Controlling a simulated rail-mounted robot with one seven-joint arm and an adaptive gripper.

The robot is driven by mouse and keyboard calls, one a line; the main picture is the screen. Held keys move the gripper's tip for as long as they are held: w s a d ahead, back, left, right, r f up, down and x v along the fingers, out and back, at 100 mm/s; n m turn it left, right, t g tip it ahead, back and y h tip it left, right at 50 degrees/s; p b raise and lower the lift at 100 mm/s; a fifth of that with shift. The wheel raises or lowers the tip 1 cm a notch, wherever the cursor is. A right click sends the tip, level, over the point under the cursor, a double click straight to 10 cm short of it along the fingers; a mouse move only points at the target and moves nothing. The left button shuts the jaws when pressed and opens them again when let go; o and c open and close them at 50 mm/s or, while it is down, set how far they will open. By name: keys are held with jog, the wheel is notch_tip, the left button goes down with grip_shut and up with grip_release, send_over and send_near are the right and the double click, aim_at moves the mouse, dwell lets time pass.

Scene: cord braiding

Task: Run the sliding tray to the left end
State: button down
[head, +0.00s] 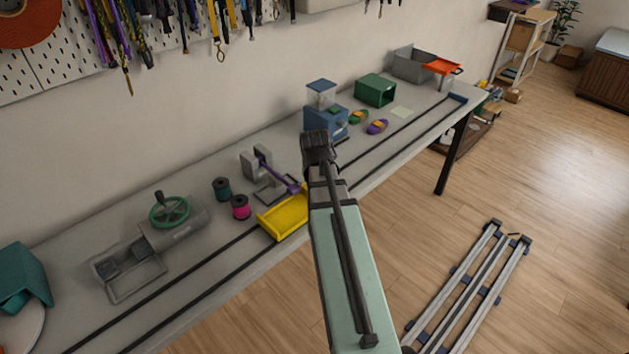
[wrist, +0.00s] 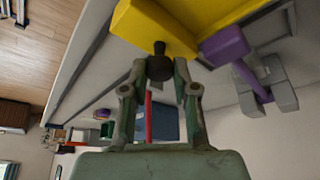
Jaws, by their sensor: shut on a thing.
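The sliding tray (head: 282,218) is yellow and sits on two dark rails about mid-bench in the head view, its right part hidden behind my arm. In the wrist view the yellow tray (wrist: 205,15) fills the top, with a dark round knob (wrist: 159,66) standing out from its side. My gripper (wrist: 161,76) has its two fingers closed in around this knob. The head view hides my gripper behind my own arm.
The rails (head: 188,287) run lower left along the bench's front edge, bare left of the tray. Behind them stand a purple-armed clamp (head: 274,172), a pink spool (head: 240,207), a green spool (head: 221,188) and a crank machine (head: 175,228). A blue machine (head: 325,122) stands further right.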

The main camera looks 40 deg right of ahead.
dwell(0.3)
jog(key=c, duration=0.9)
grip_release()
jog(key=v, duration=1.2)
